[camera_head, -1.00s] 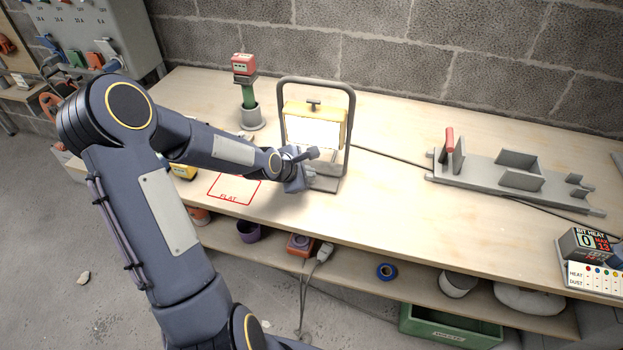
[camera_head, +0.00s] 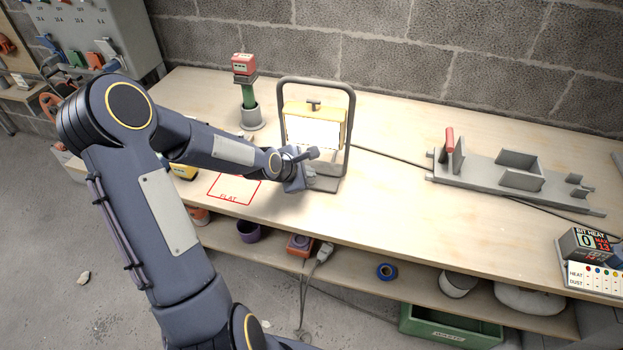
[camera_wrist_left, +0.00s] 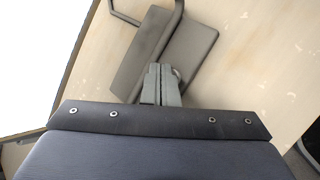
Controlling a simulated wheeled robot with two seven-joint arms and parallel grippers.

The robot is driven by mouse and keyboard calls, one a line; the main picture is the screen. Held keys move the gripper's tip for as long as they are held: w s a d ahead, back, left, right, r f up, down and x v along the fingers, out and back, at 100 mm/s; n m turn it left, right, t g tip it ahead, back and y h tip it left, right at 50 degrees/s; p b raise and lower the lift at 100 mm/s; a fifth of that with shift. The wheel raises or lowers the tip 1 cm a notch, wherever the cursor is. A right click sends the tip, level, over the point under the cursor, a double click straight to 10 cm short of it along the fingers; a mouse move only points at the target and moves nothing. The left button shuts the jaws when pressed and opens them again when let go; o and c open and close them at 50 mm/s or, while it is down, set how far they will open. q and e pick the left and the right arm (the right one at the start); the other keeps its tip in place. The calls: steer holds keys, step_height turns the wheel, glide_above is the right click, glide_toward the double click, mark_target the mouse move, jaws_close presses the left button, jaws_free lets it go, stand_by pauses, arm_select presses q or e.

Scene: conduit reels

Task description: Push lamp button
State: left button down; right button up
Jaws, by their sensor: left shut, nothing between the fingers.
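The lamp (camera_head: 317,125) stands on the workbench, a yellow-framed work light with a bright white lit face inside a dark tubular frame. My left gripper (camera_head: 313,174) is low in front of the lamp, over its base plate. In the left wrist view the shut fingertips (camera_wrist_left: 161,80) lie over the grey lamp base (camera_wrist_left: 190,62), with nothing between them. A small round metal part shows just beside the fingertips; I cannot tell whether it is the button or whether they touch it. My right gripper is not in view.
A green-handled tool in a grey holder (camera_head: 251,115) stands left of the lamp. A grey fixture (camera_head: 480,178) with a red handle sits to the right. A red FLAT outline (camera_head: 232,193) marks the bench left of the gripper. The bench between lamp and fixture is mostly clear, crossed by a cable.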

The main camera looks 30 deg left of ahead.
arm_select(q)
steer(key=shift+f, duration=0.15)
steer(key=shift+f+b, duration=0.35)
steer(key=shift+r, duration=0.1)
steer(key=shift+r+p, duration=0.4)
step_height(320, 180, up, 6)
steer(key=p, duration=0.4)
stand_by(0.3)
stand_by(0.3)
